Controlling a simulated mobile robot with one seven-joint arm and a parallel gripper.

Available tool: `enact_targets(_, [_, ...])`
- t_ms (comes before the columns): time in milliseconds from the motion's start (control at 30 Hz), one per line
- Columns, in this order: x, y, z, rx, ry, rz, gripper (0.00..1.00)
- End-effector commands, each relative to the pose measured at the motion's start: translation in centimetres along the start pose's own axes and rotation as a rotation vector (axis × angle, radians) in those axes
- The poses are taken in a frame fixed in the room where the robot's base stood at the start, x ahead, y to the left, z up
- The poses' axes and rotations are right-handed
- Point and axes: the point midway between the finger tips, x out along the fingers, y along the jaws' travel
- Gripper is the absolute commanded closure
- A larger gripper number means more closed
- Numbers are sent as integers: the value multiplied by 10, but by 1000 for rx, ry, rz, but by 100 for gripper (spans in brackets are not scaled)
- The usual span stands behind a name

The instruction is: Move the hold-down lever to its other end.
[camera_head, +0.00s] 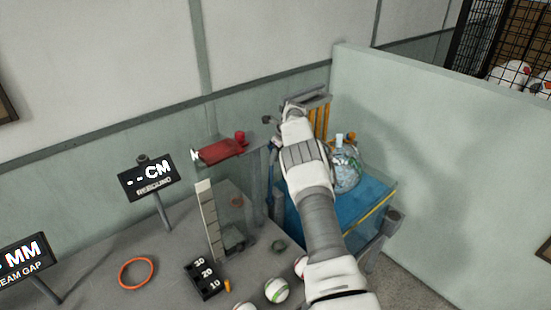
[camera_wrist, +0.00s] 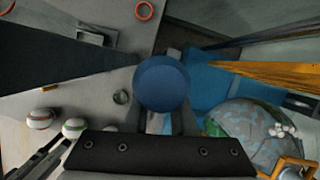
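In the wrist view a round dark blue knob (camera_wrist: 163,82), which looks like the lever's end, sits at the middle, in line with my gripper (camera_wrist: 160,112). Two grey fingers show just below the knob, apart from each other. The knob covers their tips, so I cannot tell whether they touch it. In the head view my gripper (camera_head: 293,108) is up at the back of the blue press table (camera_head: 365,213), largely hidden by my arm. A blue upright part (camera_head: 271,180) stands left of my arm. Most of the lever is hidden.
Yellow posts (camera_head: 320,122) stand right behind my wrist. A patterned globe-like ball (camera_head: 346,170) is on the blue table. A red part (camera_head: 221,151) on a grey stand lies left. Several balls, an orange ring (camera_head: 136,273) and a number block (camera_head: 204,279) are on the grey table.

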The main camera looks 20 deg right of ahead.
Motion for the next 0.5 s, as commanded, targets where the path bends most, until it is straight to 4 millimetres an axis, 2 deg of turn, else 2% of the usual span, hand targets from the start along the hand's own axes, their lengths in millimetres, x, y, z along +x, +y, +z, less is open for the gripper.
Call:
enact_targets(33, [-6, 4, 17, -10, -33, -7, 67])
enact_targets(133, [-6, 4, 18, -11, -33, -7, 49])
enact_targets(500, [-4, 3, 12, -8, -22, -4, 48])
